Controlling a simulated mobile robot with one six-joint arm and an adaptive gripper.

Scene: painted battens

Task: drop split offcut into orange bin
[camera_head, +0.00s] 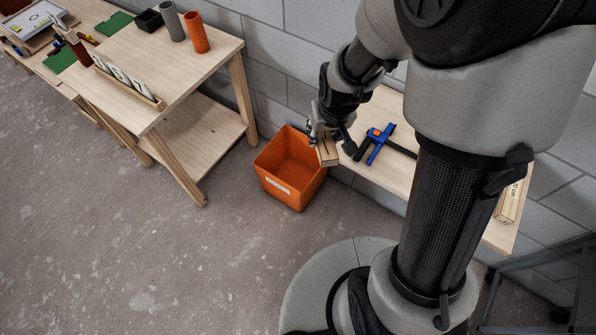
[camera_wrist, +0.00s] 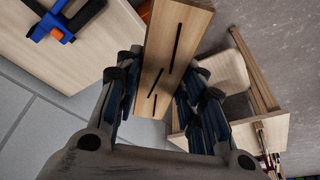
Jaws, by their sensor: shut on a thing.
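The split offcut (camera_head: 328,152) is a pale wood piece with dark crack lines. It also shows large in the wrist view (camera_wrist: 178,45), running between the fingers. My gripper (camera_head: 323,135) is shut on it; both fingers flank the wood in the wrist view (camera_wrist: 155,88). The orange bin (camera_head: 279,184) stands on the floor with a white label on its front. In the head view the offcut overlaps the bin's right rim; its height above the bin is hard to tell. The visible inside of the bin looks empty.
A workbench (camera_head: 388,173) by the wall bears a blue and black clamp (camera_head: 378,144), also in the wrist view (camera_wrist: 55,25). A wooden table (camera_head: 150,60) at left holds tubes (camera_head: 196,32), a black box (camera_head: 149,20) and a rack (camera_head: 128,82). The floor in front is clear.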

